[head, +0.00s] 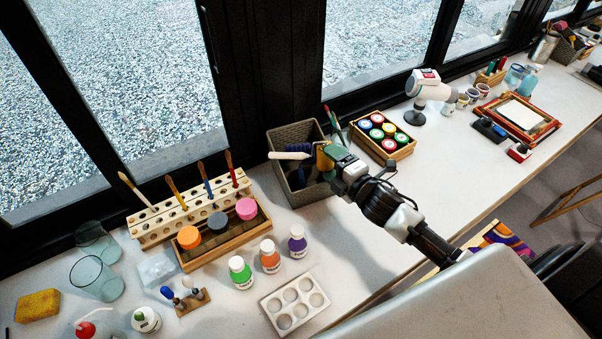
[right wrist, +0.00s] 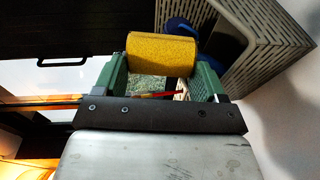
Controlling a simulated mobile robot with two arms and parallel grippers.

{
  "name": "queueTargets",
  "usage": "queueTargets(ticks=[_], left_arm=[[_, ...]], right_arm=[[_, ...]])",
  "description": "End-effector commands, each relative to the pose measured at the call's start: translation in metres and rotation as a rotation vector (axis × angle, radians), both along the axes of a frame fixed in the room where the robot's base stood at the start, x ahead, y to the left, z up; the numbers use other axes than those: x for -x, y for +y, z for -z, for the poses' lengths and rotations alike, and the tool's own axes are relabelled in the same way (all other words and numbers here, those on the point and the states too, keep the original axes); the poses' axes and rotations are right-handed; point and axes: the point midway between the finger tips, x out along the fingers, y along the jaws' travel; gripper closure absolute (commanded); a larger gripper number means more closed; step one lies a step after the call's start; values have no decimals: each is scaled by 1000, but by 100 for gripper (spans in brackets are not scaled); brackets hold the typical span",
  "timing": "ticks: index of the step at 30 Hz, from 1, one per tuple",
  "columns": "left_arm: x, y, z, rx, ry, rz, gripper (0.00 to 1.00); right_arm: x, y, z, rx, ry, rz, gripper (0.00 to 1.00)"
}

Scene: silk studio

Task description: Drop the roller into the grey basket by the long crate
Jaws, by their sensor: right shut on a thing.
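The roller (head: 290,156) has a pale handle and a yellow sleeve, which fills the gap between the green fingers in the right wrist view (right wrist: 160,54). My right gripper (head: 325,160) is shut on it. In the head view the roller appears across the mouth of the grey basket (head: 281,135), with the handle pointing left. The basket's slotted wall also shows at the upper right of the right wrist view (right wrist: 265,45). Its height above the rim is hard to tell. Dark blue things (head: 299,143) lie inside the basket, partly hidden. My left gripper is not in view.
A wooden crate of colored jars (head: 411,148) stands right of the basket. A long wooden tray (head: 240,233) with orange, grey and pink pots and a brush rack (head: 151,230) stand at its left. Dark window frames rise behind. The table front of the basket is clear.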

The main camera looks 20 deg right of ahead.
Motion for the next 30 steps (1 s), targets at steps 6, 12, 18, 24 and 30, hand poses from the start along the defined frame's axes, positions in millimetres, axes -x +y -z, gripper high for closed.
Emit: queueTargets(ticks=[6,12,18,24,30], left_arm=[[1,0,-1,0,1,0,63],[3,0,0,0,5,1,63],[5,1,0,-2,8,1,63],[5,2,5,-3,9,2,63],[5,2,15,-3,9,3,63]], right_arm=[[0,0,-1,0,0,0,27],[0,0,-1,0,0,0,0],[0,0,0,0,0,0,0],[15,-4,0,1,2,1,0],[49,-10,-2,2,3,0,0]])
